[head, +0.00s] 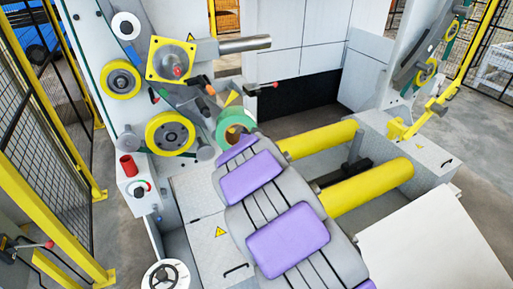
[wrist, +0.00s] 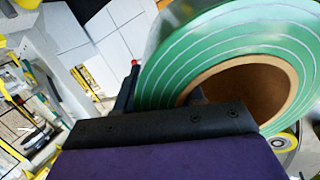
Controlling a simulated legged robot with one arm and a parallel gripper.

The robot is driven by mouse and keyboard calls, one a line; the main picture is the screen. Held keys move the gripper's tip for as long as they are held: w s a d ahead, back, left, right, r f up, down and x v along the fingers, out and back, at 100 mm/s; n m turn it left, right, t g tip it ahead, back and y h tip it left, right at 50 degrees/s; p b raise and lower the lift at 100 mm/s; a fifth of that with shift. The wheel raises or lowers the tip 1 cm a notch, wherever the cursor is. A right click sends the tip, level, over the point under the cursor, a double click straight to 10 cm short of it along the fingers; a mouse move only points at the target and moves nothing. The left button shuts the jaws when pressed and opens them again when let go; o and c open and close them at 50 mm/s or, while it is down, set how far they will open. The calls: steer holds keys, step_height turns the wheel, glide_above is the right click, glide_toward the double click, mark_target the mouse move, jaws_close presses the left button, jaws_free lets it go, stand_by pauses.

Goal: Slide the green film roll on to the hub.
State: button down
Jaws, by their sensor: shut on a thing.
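The green film roll (head: 228,116) is at the far end of my purple and grey arm in the head view, tilted, with its brown core showing. In the wrist view the roll (wrist: 165,75) fills the upper right, with pale rings on its face and an open brown core. My gripper (wrist: 190,103) is shut on the roll's wall beside the core; its fingertips are partly hidden. In the head view my arm mostly hides the gripper. A bare metal shaft (head: 243,45) sticks out to the right above the roll, apart from it; I cannot tell for sure whether it is the hub.
Yellow wheels (head: 170,133) and a square yellow plate (head: 172,60) are on the machine left of the roll. Two large yellow rollers (head: 365,185) lie right of my arm. Yellow-framed fencing (head: 50,215) stands at the left.

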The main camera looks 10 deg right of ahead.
mark_target(234, 109)
steer(key=shift+n+t+y, duration=0.4)
steer(key=shift+t, duration=0.2)
steer(key=w+a+r, duration=0.1)
steer(key=r, duration=0.1)
steer(key=w+a+r+p, duration=0.1)
steer(key=a+r, duration=0.1)
steer(key=r, duration=0.1)
steer(key=w+a+r, duration=0.1)
steer(key=a+r, duration=0.1)
steer(key=r, duration=0.1)
steer(key=a+r+n+y+p, duration=0.2)
steer(key=a+r+n+y, duration=0.1)
steer(key=a+r, duration=0.4)
steer(key=shift+s+a+r+t+y, duration=0.2)
steer(key=shift+s+a+t+y, duration=0.1)
steer(key=shift+a+y, duration=0.75)
steer(key=shift+a, duration=0.1)
steer(key=shift+b+x, duration=0.35)
steer(key=shift+x, duration=2.55)
steer(key=shift+w, duration=0.1)
steer(key=shift+r+p, duration=0.15)
steer(key=shift+p, duration=0.4)
steer(key=shift+d+b+x, duration=0.2)
steer(key=shift+b+x, duration=0.7)
steer(key=shift+x, duration=1.9)
